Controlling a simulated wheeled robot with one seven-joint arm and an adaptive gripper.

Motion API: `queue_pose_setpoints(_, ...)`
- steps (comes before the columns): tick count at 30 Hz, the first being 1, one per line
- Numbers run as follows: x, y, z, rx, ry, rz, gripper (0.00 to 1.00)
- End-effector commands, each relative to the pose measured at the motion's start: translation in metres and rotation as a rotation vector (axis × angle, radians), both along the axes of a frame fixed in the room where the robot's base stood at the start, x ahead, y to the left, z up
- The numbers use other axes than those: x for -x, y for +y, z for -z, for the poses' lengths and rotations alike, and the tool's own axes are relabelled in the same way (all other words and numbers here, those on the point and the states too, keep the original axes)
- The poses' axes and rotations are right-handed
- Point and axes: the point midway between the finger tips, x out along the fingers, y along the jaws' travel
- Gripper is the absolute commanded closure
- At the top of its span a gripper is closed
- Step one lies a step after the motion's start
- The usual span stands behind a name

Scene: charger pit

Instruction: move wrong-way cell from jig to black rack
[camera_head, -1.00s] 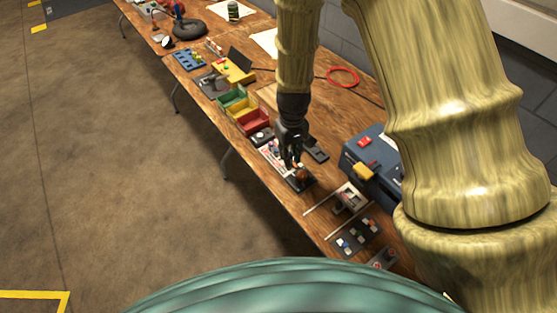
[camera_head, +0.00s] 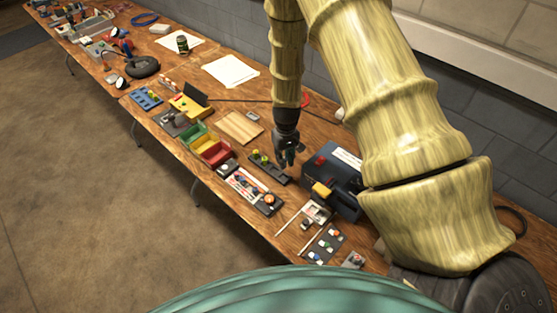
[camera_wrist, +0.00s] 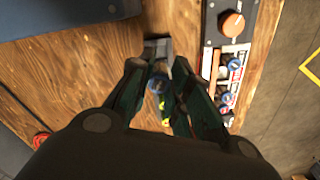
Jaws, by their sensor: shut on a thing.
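My gripper (camera_head: 287,158) is over the black rack (camera_head: 276,174) on the wooden bench. In the wrist view my gripper (camera_wrist: 158,72) has its fingers shut on a small cell with a blue end (camera_wrist: 157,85); the fingers hide most of it. The rack's grey end (camera_wrist: 157,47) shows just beyond the fingertips. Yellow items (camera_head: 262,157) stand at the rack's far end. The jig (camera_head: 243,187), with an orange knob, lies beside the rack, and it also shows in the wrist view (camera_wrist: 210,50) with several cells in it. I cannot tell if the held cell touches the rack.
Red, yellow and green bins (camera_head: 212,152) stand to the left. A wooden board (camera_head: 240,127) lies behind. A dark tray of small parts (camera_head: 324,243) lies nearer.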

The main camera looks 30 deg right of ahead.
Motion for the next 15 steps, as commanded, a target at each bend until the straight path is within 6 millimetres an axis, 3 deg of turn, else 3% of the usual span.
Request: queue_pose_setpoints(15, 0.0, 0.001, 0.04, 0.0, 0.0, -0.001, 1.0)
